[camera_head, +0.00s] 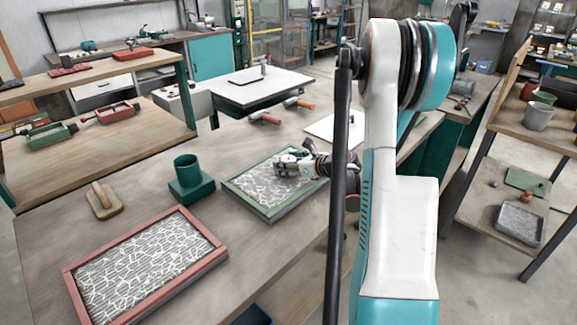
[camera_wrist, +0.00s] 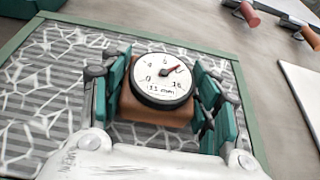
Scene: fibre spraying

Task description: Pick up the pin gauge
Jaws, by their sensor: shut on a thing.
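The pin gauge (camera_wrist: 163,80) has a round white dial with a black rim and a red pointer, on a brown block-like body. In the wrist view it sits between the two teal fingers of my gripper (camera_wrist: 165,95), which are shut on its sides. In the head view my gripper (camera_head: 283,166) is over the green-framed panel (camera_head: 259,207), which has white fibres on a grey ribbed face. The gauge cannot be made out there, hidden by the gripper. I cannot tell whether the gauge touches the panel or is just above it.
A red-framed fibre panel (camera_head: 213,257) lies at the front left of the table. A green cup on a square base (camera_head: 190,181) and a wooden-handled float (camera_head: 104,202) stand left of my gripper. Red- and orange-handled tools (camera_head: 265,118) and a white board (camera_head: 318,130) lie behind it.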

